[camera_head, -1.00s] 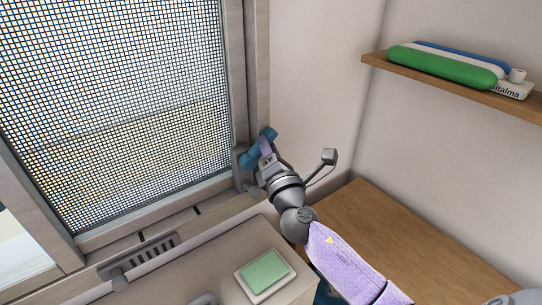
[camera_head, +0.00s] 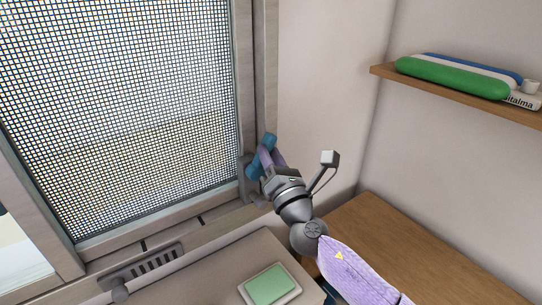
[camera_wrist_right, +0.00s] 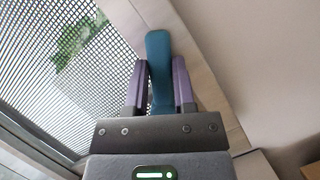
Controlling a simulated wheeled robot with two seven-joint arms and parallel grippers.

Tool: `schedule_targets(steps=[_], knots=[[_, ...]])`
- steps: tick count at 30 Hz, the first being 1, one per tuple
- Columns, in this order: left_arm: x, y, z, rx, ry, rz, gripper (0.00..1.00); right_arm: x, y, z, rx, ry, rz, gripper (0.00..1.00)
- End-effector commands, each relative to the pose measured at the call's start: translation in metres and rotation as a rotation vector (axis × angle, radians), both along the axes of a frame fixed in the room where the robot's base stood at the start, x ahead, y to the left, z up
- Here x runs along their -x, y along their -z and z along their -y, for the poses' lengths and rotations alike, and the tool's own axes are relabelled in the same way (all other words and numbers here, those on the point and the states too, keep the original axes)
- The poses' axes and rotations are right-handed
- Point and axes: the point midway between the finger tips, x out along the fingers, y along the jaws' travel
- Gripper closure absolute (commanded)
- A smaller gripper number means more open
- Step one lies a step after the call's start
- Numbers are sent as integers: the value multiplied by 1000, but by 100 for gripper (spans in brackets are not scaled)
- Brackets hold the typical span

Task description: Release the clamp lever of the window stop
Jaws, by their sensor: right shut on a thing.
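The teal clamp lever (camera_head: 268,143) is at the lower right corner of the window frame. It also shows in the right wrist view (camera_wrist_right: 158,60), standing between the two purple fingers. My right gripper (camera_head: 264,157) is shut on the lever; its fingers show on both sides of it in the right wrist view (camera_wrist_right: 160,85). The grey window stop body (camera_head: 247,178) sits beside the gripper at the frame, partly hidden. My left gripper is not in view.
The meshed window (camera_head: 130,110) fills the left. A grey slotted handle piece (camera_head: 150,266) is on the sill. A green-topped pad (camera_head: 270,284) lies on the counter below. A wooden shelf (camera_head: 450,98) with rolled items is on the right wall, above a wooden surface (camera_head: 385,240).

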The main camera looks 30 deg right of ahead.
Motion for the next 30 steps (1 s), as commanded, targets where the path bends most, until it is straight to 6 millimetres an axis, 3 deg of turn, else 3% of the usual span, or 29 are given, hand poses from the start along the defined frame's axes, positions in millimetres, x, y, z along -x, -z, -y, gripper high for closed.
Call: schedule_targets(steps=[5, 6, 11, 20, 23, 30], knots=[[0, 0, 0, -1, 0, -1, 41, 0, 1, 0, 3, 0, -2, 100], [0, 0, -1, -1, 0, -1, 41, 0, 1, 0, 3, 0, -2, 64], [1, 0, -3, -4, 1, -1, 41, 0, 1, 0, 2, 0, -1, 32], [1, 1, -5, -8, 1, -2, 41, 3, 2, 0, 1, 0, -1, 32], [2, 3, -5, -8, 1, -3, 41, 16, 8, -2, 1, -1, -4, 32], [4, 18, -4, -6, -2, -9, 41, 71, 30, -9, 0, -1, -5, 32]])
